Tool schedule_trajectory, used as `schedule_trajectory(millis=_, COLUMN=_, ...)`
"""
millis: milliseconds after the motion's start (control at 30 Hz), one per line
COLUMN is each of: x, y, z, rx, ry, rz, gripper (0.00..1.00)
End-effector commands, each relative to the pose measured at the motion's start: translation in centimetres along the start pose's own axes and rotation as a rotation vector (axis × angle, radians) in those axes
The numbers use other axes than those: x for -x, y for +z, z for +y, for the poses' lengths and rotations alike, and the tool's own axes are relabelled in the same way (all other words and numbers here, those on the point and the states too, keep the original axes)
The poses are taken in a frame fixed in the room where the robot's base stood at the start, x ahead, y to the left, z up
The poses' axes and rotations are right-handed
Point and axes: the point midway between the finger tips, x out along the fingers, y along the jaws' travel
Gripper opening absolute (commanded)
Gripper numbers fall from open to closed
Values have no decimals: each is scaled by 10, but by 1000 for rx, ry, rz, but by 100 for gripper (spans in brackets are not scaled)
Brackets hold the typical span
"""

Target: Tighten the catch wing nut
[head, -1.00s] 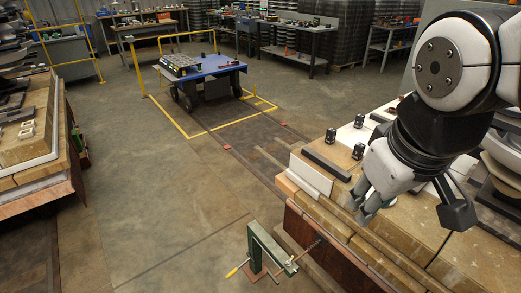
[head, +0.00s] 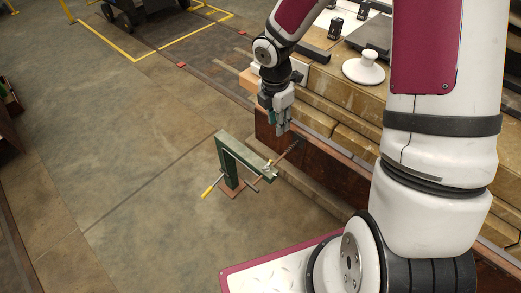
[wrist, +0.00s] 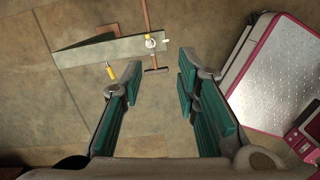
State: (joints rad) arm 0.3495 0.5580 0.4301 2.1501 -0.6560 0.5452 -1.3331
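A green bracket (head: 226,160) stands on the floor beside the stack, its arm reaching right. It also shows in the wrist view (wrist: 90,52). A thin rod (head: 288,152) crosses the arm's free end. A small pale and yellow fitting, apparently the wing nut (wrist: 151,43), sits there, and shows small in the head view (head: 267,164). A yellow-handled lever (head: 210,187) hangs lower left. My gripper (head: 277,125) points down above the bracket's arm. In the wrist view my gripper (wrist: 160,75) is open and empty, the fitting beyond its fingertips, between them and apart.
The stack's brown side wall (head: 325,167) runs close behind the bracket. A white insulator disc (head: 364,68) and dark blocks stand on the stack. My own base is at the lower right.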

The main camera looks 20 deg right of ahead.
Motion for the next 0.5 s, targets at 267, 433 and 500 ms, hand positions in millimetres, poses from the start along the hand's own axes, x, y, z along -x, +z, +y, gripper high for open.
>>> schedule_trajectory(millis=267, x=-80, y=-21, z=21, rx=233, ry=18, rz=96, gripper=29)
schedule_trajectory(millis=433, x=-92, y=-24, z=22, rx=256, ry=21, rz=102, gripper=29)
schedule_trajectory(millis=500, x=-101, y=-25, z=22, rx=254, ry=21, rz=103, gripper=29)
